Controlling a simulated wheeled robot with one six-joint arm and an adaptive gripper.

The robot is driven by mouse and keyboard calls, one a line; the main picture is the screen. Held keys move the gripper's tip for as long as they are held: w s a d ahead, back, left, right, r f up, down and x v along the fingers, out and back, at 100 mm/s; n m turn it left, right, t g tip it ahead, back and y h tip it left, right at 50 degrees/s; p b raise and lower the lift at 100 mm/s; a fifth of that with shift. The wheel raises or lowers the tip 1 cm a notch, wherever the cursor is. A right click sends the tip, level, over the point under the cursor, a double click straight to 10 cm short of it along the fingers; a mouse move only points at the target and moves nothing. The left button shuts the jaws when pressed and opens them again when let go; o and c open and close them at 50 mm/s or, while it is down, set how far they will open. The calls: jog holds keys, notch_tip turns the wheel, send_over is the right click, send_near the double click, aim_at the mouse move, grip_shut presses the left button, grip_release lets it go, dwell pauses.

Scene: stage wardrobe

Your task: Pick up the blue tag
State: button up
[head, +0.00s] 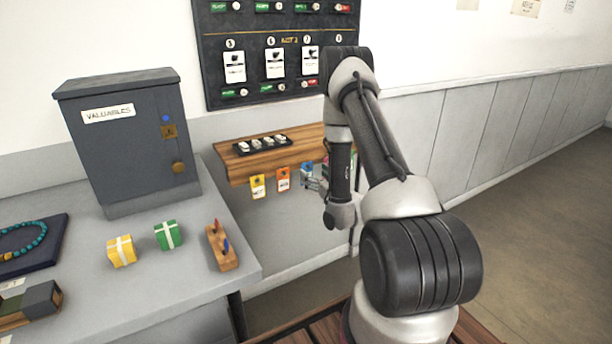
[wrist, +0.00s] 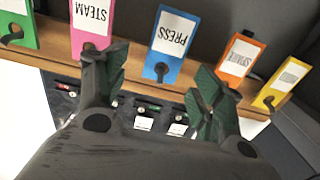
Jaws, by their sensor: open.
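The blue tag (wrist: 170,42) hangs from a hook on the wooden rail, with a white label reading PRESS, upside down in the wrist view. In the head view the blue tag (head: 307,167) is partly hidden at my gripper. My gripper (wrist: 158,76) is open and empty, its two dark green-padded fingers spread on either side of the blue tag's hook end in the picture. I cannot tell how far the fingertips are from the tag. In the head view my gripper (head: 313,183) is small and partly behind my arm.
A pink tag (wrist: 92,28) and an orange tag (wrist: 240,58) hang on either side of the blue one. A yellow tag (wrist: 281,84) and a green tag (wrist: 17,22) hang further out. A grey valuables cabinet (head: 130,140) stands on the counter (head: 180,275) at left.

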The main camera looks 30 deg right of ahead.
aim_at(305, 166)
jog(key=w, duration=0.4)
jog(key=shift+w+a+r, duration=0.1)
jog(key=shift+a, duration=0.15)
jog(key=c, duration=0.8)
jog(key=shift+r, duration=0.25)
